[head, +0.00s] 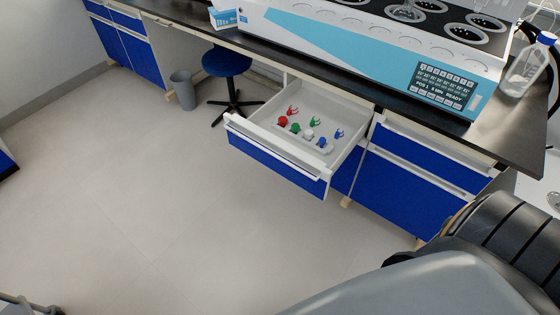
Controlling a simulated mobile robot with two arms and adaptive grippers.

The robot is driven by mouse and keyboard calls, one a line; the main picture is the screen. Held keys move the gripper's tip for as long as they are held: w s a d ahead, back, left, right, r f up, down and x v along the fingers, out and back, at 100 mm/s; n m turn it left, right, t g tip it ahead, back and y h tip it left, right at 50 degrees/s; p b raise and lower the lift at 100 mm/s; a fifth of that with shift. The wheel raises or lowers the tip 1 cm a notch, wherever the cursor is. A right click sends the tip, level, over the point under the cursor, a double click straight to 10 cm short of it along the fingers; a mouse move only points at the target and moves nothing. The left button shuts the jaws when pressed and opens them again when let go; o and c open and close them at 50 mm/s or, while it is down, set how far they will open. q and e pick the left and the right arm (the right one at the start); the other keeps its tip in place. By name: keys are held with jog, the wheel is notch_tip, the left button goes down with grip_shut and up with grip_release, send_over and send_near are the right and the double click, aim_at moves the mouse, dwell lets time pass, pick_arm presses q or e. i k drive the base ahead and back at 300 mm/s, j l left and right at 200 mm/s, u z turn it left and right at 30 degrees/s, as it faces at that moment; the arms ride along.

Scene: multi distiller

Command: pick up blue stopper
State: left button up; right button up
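The blue stopper (322,143) is in the open white drawer (262,146) under the bench. It sits at the right end of a short row with a red stopper (282,121), a green stopper (295,129) and a white stopper (308,135). A dark part at the bottom left corner may belong to my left gripper (35,306); too little shows to tell its opening. My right arm fills the lower right; its gripper is not in view. Nothing of mine is near the stopper.
Red, green and blue clips (339,133) lie behind the stoppers. A distiller (350,45) and a blue-capped bottle (527,68) stand on the black bench (500,135). A blue stool (228,62) and grey bin (183,90) are left of the drawer. The floor in front is clear.

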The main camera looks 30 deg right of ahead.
aim_at(322, 141)
jog(key=l+z, duration=0.1)
jog(key=z, duration=0.75)
jog(key=l+z, duration=0.1)
jog(key=z, duration=0.3)
jog(key=i, duration=0.05)
